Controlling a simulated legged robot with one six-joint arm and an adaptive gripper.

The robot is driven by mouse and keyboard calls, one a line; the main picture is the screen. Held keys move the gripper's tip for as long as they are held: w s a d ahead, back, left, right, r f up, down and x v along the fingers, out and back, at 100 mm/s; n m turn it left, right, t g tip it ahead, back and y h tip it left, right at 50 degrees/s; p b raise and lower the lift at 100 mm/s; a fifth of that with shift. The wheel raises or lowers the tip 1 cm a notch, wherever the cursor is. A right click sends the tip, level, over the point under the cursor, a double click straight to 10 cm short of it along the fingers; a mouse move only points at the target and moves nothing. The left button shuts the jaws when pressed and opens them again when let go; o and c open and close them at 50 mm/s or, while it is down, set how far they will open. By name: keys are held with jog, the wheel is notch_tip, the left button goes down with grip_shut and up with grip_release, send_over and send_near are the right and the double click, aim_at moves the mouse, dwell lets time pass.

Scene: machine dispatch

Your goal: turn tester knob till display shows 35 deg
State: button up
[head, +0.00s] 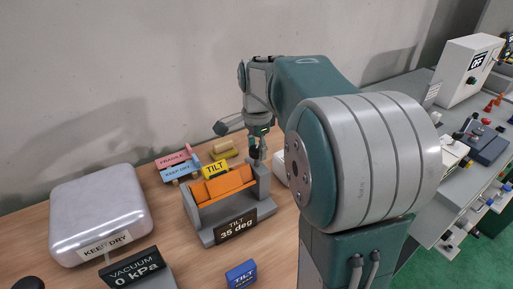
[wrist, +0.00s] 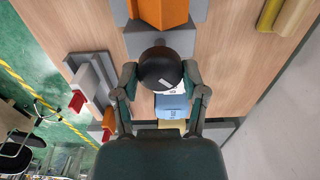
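The tilt tester (head: 208,238) is a grey cradle with an orange tilted block (head: 222,187). Its black display (head: 237,228) reads "TILT 35 deg". The black round knob (wrist: 160,69) shows in the wrist view, at the end of the tester beside the orange block. My gripper (head: 256,153) reaches down to that far right end of the tester in the head view. In the wrist view, the fingers of my gripper (wrist: 160,74) flank the knob and appear to touch both its sides. The knob is mostly hidden in the head view.
A silver box (head: 98,210) labelled KEEP DRY and a vacuum display (head: 135,272) reading 0 kPa stand left. A blue TILT block (head: 241,274) lies in front. Several labelled blocks, one yellow TILT (head: 214,170), lie behind. A grey bench with equipment (head: 487,148) is at right.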

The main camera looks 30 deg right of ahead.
aim_at(255, 148)
jog(key=shift+f, duration=0.1)
jog(key=shift+n, duration=0.5)
jog(key=o, duration=1.1)
jog(key=shift+w+a, duration=0.1)
jog(key=shift+o, duration=0.2)
notch_tip(255, 148, up, 12)
